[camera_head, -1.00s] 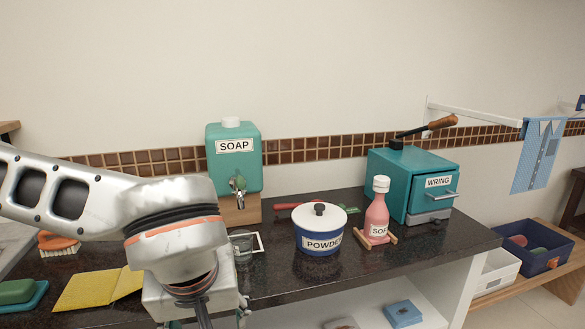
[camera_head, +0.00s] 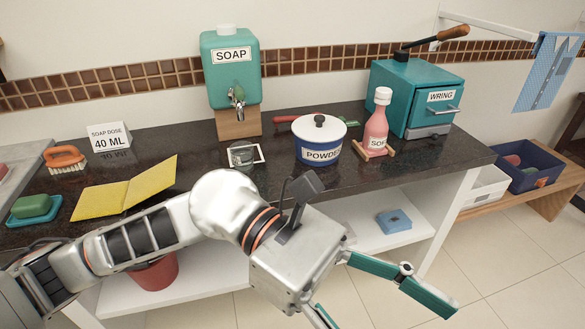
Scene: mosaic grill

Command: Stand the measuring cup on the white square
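The measuring cup (camera_head: 240,154) is a small clear vessel, upright on the dark counter below the soap dispenser's tap. The white square (camera_head: 262,155) shows as a pale outline around its right and front sides. The cup overlaps the square's left part in this view; I cannot tell whether its whole base is inside. My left gripper (camera_head: 385,308) is in front of the counter at lower right, away from the cup. Its teal fingers are spread, with nothing seen between them; one finger is partly cut off by the bottom edge. My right gripper is not in view.
A teal soap dispenser (camera_head: 231,70) stands behind the cup. A card (camera_head: 109,136) reads "SOAP DOSE 40 ML". A powder pot (camera_head: 318,140), pink bottle (camera_head: 376,128) and wringer (camera_head: 410,95) stand rightward. A yellow cloth (camera_head: 125,190) and green soap (camera_head: 31,206) lie leftward.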

